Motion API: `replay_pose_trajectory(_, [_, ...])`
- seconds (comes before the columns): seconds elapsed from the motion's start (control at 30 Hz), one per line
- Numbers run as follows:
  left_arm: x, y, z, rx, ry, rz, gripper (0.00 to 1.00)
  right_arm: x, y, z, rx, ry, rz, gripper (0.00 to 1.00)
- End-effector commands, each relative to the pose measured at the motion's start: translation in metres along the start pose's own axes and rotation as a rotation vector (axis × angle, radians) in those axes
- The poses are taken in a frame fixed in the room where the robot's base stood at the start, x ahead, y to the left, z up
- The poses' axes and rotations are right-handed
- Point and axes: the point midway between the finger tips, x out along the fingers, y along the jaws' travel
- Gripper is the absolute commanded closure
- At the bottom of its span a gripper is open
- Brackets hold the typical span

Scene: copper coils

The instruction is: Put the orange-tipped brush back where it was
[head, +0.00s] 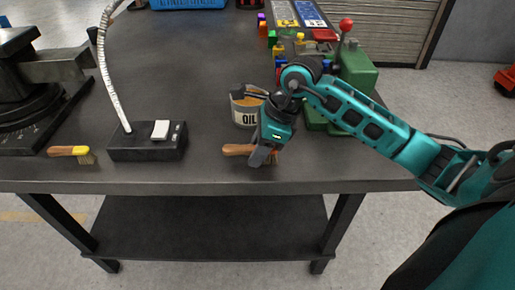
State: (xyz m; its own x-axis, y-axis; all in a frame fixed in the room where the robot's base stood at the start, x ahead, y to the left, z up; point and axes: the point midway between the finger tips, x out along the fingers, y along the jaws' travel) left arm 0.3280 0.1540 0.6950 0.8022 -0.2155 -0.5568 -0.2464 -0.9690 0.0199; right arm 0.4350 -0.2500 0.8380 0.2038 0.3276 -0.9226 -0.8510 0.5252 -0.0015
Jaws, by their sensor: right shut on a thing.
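A brush with a yellow handle and an orange tip (70,151) lies on the dark workbench (185,70) at the front left, its brown bristles to the right. A second brush, with a brown wooden handle (236,150), is at the front middle of the bench. My right gripper (262,160) is shut on this brown-handled brush, fingers pointing down. The handle sticks out to the left and the bristles show to the right of the fingers. The fingers hide its middle. I cannot tell whether it touches the bench. My left gripper is not in view.
An oil can (244,108) stands just behind my right gripper. A black lamp base (147,147) is between the brushes, and a black machine (35,85) is at the left. A green machine (357,75) and coloured blocks are at the back right. The bench's middle back is clear.

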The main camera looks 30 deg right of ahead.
Motion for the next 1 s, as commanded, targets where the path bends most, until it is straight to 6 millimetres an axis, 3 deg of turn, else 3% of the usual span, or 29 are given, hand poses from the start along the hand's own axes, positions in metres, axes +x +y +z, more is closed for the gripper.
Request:
replay_pose_trajectory(0.13, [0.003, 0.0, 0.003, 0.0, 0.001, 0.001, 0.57, 0.004, 0.0, -0.002, -0.001, 0.0, 0.0, 0.91])
replay_pose_trajectory(0.17, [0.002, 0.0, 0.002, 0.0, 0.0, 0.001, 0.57, 0.003, 0.0, -0.001, 0.0, 0.0, 0.0, 0.64])
replay_pose_trajectory(0.4, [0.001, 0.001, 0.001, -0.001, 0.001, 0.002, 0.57, 0.002, 0.0, -0.001, 0.0, 0.001, 0.001, 0.41])
replay_pose_trajectory(0.77, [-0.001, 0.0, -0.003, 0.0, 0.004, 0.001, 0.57, -0.005, -0.001, 0.001, -0.001, 0.001, -0.002, 0.41])
replay_pose_trajectory(1.0, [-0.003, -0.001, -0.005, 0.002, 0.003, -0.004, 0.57, -0.053, -0.001, 0.0, -0.002, 0.003, -0.005, 0.41])
